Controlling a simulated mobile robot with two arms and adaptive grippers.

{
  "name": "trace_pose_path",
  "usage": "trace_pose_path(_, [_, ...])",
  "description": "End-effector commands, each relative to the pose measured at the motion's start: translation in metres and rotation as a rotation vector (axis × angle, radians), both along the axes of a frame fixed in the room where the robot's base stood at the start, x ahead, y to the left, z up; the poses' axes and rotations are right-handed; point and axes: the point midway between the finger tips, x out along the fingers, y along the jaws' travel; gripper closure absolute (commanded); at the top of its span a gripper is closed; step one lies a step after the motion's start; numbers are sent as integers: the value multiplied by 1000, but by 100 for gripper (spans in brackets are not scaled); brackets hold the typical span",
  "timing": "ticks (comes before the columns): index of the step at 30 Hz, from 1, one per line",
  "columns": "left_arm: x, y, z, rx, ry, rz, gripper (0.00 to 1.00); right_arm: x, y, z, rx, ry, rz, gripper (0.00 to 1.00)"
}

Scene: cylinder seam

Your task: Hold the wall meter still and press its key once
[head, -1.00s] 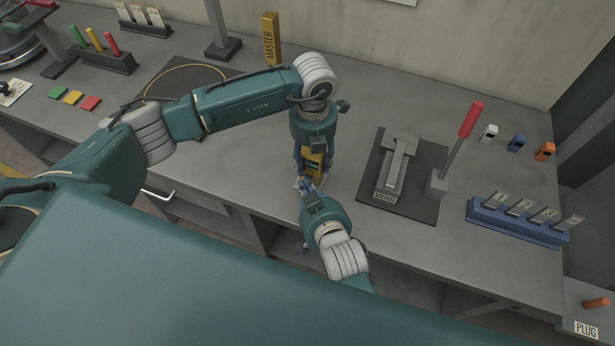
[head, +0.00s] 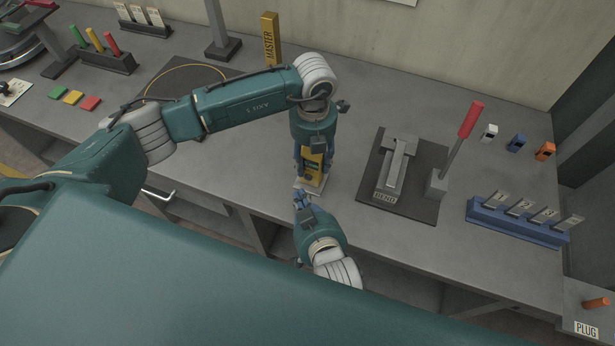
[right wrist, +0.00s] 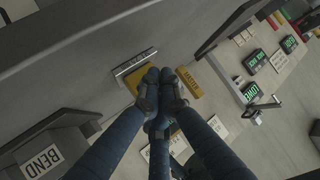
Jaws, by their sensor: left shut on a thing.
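The wall meter, a small yellow block with a dark face (head: 312,166), stands on a pale base (head: 309,184) near the front edge of the bench. My left gripper (head: 312,150) reaches down from above and is shut on its upper part. My right gripper (head: 301,197) is just in front of and below the meter, apparently a small gap away. In the right wrist view its dark fingertips (right wrist: 160,88) are together with nothing seen between them, and they cover part of the yellow meter (right wrist: 143,78). The key cannot be made out.
A yellow MASTER post (head: 271,38) stands behind. To the right are the BEND fixture (head: 397,168), a red-handled lever (head: 470,120) and a blue rack (head: 515,222). The bench front edge is close.

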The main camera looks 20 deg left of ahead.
Motion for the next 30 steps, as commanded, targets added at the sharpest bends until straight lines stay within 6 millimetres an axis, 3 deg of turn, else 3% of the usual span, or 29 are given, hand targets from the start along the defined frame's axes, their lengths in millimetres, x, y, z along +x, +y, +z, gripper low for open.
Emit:
trace_pose_path(10, [0,0,0,0,-1,0,89,-31,1,0,1,1,0,100])
trace_pose_path(28, [0,0,0,0,-1,0,89,-32,1,0,0,-1,0,100])
trace_pose_path(29, [0,0,0,0,-1,0,48,-32,1,0,0,-1,0,100])
trace_pose_path(30, [0,0,0,0,-1,0,40,-32,1,0,0,-1,0,100])
